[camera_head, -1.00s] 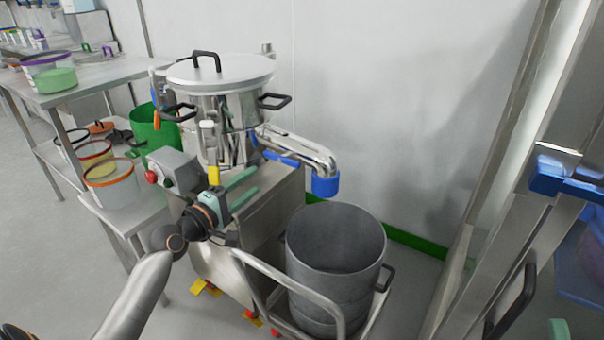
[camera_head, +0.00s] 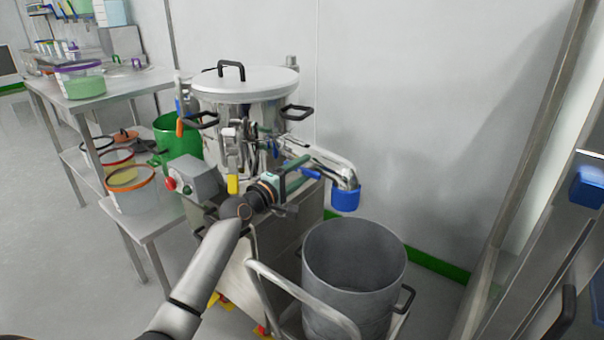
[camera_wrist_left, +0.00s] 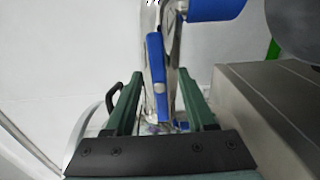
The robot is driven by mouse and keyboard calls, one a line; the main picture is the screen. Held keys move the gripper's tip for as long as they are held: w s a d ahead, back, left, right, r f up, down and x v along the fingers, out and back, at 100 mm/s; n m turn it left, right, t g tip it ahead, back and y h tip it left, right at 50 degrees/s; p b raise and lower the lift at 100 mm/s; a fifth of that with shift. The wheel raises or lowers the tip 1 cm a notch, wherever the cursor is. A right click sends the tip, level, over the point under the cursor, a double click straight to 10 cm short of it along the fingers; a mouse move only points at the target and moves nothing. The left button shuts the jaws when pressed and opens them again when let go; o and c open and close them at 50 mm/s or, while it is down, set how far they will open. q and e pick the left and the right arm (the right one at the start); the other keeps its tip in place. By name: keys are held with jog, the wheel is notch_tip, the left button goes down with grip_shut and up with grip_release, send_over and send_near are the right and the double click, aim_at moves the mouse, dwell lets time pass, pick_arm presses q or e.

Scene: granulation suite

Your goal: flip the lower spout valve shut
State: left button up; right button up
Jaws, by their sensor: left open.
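The steel spout (camera_head: 330,163) bends out from the lidded pot (camera_head: 240,105) and ends in a blue cap (camera_head: 345,198). A blue valve lever (camera_head: 303,173) lies along the spout. My left gripper (camera_head: 304,163) is at the spout, with green fingers open. In the left wrist view the blue lever (camera_wrist_left: 157,75) shows between the two green fingers (camera_wrist_left: 159,80), with a visible gap on each side. The steel spout runs behind the lever, and the blue cap (camera_wrist_left: 215,8) is at the top. My right gripper is not in view.
A grey open drum (camera_head: 355,255) stands below the spout, on a trolley with a curved rail (camera_head: 290,290). A control box (camera_head: 193,178) sits left of the pot. A steel table (camera_head: 100,82) with tubs is at the left. The wall behind is bare.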

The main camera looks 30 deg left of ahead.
pick_arm(q)
jog(key=shift+w, duration=0.15)
grip_shut()
dwell(0.4)
